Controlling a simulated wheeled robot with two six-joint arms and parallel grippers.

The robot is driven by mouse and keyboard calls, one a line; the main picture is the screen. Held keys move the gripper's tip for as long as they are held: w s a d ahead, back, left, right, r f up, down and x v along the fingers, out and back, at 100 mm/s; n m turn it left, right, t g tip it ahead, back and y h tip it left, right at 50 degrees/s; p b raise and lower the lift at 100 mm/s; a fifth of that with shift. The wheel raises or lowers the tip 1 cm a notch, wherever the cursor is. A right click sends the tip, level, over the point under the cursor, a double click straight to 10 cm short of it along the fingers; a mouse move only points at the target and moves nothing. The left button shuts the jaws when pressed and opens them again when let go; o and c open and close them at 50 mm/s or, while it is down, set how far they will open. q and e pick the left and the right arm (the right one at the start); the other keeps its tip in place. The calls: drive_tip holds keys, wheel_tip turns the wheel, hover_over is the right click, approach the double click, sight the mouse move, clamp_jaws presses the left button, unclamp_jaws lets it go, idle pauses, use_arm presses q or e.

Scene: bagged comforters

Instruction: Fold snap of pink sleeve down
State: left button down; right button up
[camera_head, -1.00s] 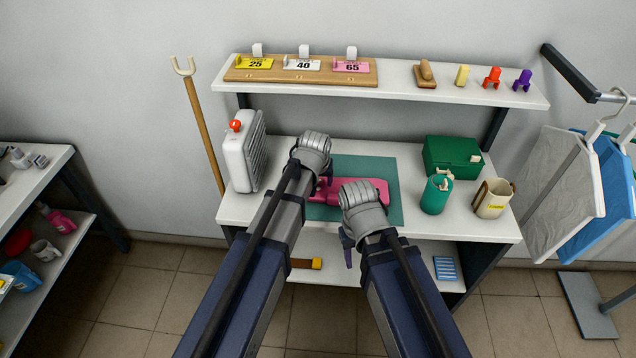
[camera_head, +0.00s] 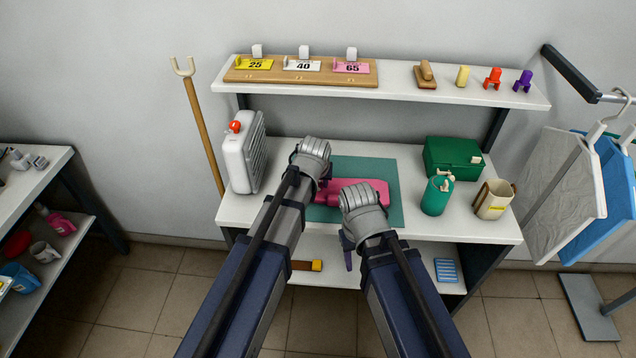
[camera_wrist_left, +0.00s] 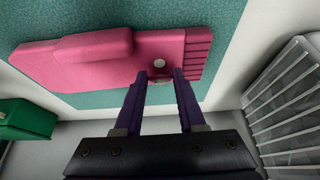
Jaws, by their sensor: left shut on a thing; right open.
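The pink sleeve (camera_head: 372,190) lies on the teal mat (camera_head: 350,165) on the table. My left gripper (camera_head: 322,183) is at the sleeve's left end. Its purple fingers (camera_wrist_left: 160,76) are shut on a small piece at the sleeve's edge, just beside the stud; the piece is mostly hidden between them. My right gripper (camera_head: 347,250) is open, in front of the table's near edge; its fingers are partly hidden by its arm.
A white ribbed case (camera_head: 240,155) stands left of the mat. A shelf (camera_head: 400,88) with number tags runs above.

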use_arm(q)
drive_tip(key=shift+s+f+t+b, duration=0.5)
drive_tip(key=shift+f+b, duration=0.05)
drive_tip(key=shift+f, duration=0.05)
drive_tip(key=shift+t+b, duration=0.6)
drive_tip(key=shift+b, duration=0.1)
use_arm(e)
wheel_tip(320, 180, down, 3)
drive_tip(key=shift+f, duration=0.15)
use_arm(q)
drive_tip(key=shift+r, duration=0.1)
drive_tip(key=shift+c, duration=2.4)
unclamp_jaws()
drive_tip(key=shift+r, duration=0.1)
drive_tip(key=p+v, duration=0.6)
drive_tip(key=v, duration=0.1)
drive_tip(key=shift+s+r, duration=0.2)
drive_tip(key=shift+s, duration=0.05)
use_arm(e)
wheel_tip(320, 180, up, 6)
